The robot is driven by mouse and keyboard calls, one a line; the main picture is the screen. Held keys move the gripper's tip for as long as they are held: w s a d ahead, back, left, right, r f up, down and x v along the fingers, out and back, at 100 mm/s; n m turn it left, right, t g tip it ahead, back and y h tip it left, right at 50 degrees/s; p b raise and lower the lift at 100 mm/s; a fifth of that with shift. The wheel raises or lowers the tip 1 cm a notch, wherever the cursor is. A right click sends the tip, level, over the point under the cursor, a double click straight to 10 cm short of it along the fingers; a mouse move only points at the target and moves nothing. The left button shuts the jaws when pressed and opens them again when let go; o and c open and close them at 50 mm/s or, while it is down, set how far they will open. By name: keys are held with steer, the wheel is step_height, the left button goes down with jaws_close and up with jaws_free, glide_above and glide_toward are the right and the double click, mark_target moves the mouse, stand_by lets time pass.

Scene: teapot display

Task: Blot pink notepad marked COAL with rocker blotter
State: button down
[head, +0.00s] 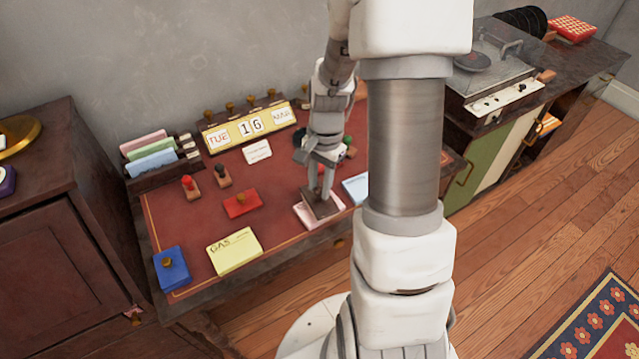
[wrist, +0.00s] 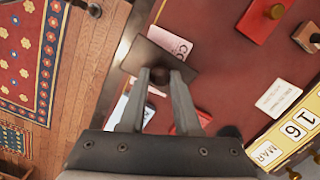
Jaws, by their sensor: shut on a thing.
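My gripper (head: 320,190) is shut on the knob of a dark brown rocker blotter (head: 322,208), over the front right part of the desk. The gripper (wrist: 158,76) and the blotter (wrist: 150,58) also show in the wrist view. The pink notepad (head: 304,215) lies under the blotter, which covers much of it. In the wrist view the pad's uncovered end (wrist: 172,42) shows the start of a word, "CO"; the rest is hidden. The blotter is over or on the pad; I cannot tell whether they touch.
A yellow notepad marked GAS (head: 234,251) lies left and a pale blue notepad (head: 356,188) right. A blue block (head: 171,269), a red block (head: 241,204) and stamps (head: 190,187) stand around. A calendar (head: 249,127) and card rack (head: 160,163) line the back. My arm hides the desk's right side.

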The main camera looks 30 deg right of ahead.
steer(key=shift+s+t+b, duration=0.85)
steer(key=shift+t+b, duration=0.35)
steer(key=shift+b, duration=0.55)
steer(key=shift+w+r+g+p, duration=0.15)
steer(key=shift+w+g+p, duration=0.25)
steer(key=shift+p, duration=0.65)
steer(key=shift+w+f+g+p, duration=0.2)
steer(key=shift+w+g+p, duration=0.45)
steer(key=shift+p, duration=0.85)
steer(key=shift+w+r+g+p, duration=0.1)
steer(key=shift+w+g+p, duration=0.2)
steer(key=shift+g+p, duration=0.5)
steer(key=shift+w+g+p, duration=0.3)
steer(key=shift+g+p, duration=0.25)
steer(key=shift+p, duration=0.45)
steer(key=shift+s+t+b, duration=0.2)
steer(key=shift+t+b, duration=0.1)
steer(key=shift+b, duration=0.1)
steer(key=shift+s+t+b, duration=0.2)
steer(key=shift+t+b, duration=0.1)
steer(key=shift+b, duration=0.1)
steer(key=shift+s+t+b, duration=0.4)
steer(key=shift+t+b, duration=0.2)
steer(key=shift+b, duration=0.05)
steer(key=shift+r+p, duration=2.8)
steer(key=shift+r, duration=0.65)
